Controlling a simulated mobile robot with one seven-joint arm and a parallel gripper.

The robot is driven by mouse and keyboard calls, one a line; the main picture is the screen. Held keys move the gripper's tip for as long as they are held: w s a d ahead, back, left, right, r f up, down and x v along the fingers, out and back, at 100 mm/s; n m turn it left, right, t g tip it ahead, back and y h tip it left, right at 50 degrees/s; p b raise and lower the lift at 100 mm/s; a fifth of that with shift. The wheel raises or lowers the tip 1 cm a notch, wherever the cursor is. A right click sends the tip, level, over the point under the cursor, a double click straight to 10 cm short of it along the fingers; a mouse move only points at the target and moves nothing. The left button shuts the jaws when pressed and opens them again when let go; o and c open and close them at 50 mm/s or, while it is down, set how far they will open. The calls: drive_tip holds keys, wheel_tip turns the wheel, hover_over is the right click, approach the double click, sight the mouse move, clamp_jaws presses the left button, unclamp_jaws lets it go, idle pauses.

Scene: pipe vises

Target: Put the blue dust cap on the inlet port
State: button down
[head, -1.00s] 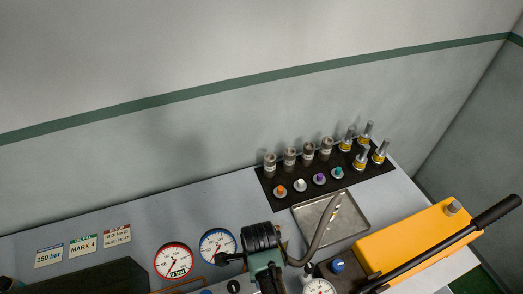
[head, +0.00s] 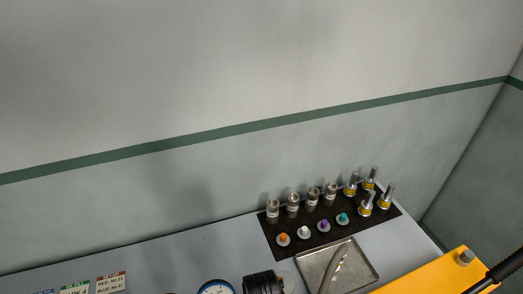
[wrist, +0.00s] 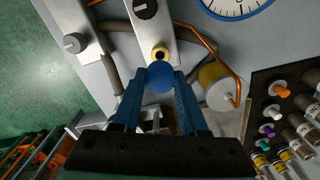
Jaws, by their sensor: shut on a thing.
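The blue dust cap (wrist: 160,78) is between the two blue fingertips of my gripper (wrist: 161,84) in the wrist view. My gripper is shut on it. A round brass-coloured port with a dark bore (wrist: 160,54), which looks like the inlet port, sits on a pale block just beyond the cap. The cap's upper edge lies close to or over the port's lower edge in the picture; I cannot tell whether they touch.
Copper pipe (wrist: 222,62) bends right of the port, near a yellow and silver cylinder (wrist: 216,86). A black rack (head: 312,238) holds coloured caps and metal fittings. A metal tray (head: 357,266) and yellow pump (head: 432,271) are at right. A gauge (wrist: 238,5) is beyond the port.

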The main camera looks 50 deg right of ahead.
drive_tip(key=shift+f+b, duration=1.35)
drive_tip(key=shift+f, duration=0.85)
drive_tip(key=shift+f+b, duration=0.5)
drive_tip(key=shift+f, duration=0.9)
idle(0.6)
drive_tip(key=shift+c, duration=1.8)
unclamp_jaws()
drive_tip(key=shift+r, duration=0.1)
wheel_tip(320, 180, up, 13)
drive_tip(key=shift+f+b, duration=0.1)
drive_tip(key=shift+b, duration=0.8)
